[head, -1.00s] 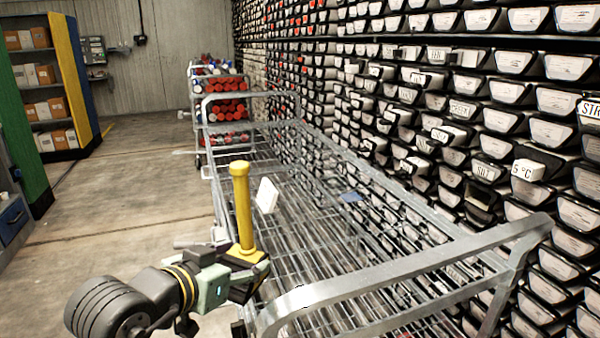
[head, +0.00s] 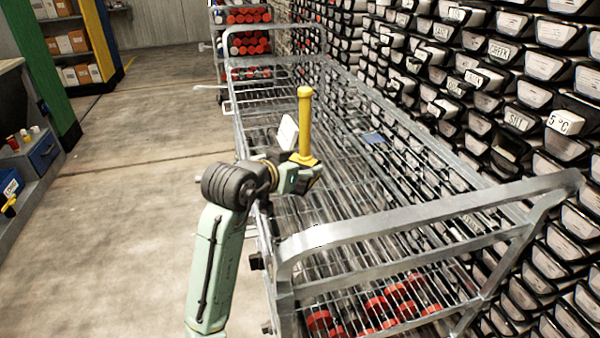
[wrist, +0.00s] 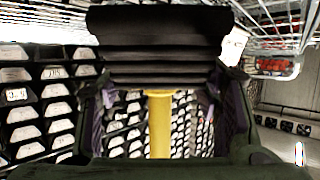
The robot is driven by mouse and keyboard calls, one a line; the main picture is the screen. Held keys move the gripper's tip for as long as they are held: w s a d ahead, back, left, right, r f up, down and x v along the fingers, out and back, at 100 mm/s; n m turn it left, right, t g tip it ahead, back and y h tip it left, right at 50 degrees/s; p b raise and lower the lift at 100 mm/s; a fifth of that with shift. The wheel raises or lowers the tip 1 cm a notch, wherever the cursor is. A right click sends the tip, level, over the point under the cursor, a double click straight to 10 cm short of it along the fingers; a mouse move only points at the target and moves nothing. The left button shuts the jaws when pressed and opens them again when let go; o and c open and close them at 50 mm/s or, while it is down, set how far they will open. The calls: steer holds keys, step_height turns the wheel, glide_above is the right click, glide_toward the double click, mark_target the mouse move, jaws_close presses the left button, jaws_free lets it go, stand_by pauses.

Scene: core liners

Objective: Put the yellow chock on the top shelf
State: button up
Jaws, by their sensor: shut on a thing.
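The yellow chock (head: 305,122), an upright post with a wider foot and a round knob on top, is held by my gripper (head: 304,176) near its foot. It stands above the wire top shelf (head: 352,180) of the metal trolley, towards its left side. I cannot tell whether its foot touches the shelf. In the wrist view, the yellow post (wrist: 159,125) shows between the fingers of my gripper (wrist: 160,95); its foot is mostly hidden.
A white card-like thing (head: 287,132) is just left of the chock. A small blue item (head: 373,137) lies farther right on the shelf. Red-ended cores (head: 375,305) lie on a lower level. The trolley's raised rail (head: 430,215) is nearest me. A wall of labelled trays (head: 540,95) stands right.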

steer(key=shift+w+d+f, duration=0.1)
steer(key=shift+w+f, duration=0.1)
steer(key=shift+f+p, duration=0.4)
steer(key=shift+f, duration=1.1)
steer(key=shift+f, duration=0.2)
steer(key=o, duration=1.9)
steer(key=shift+c, duration=0.2)
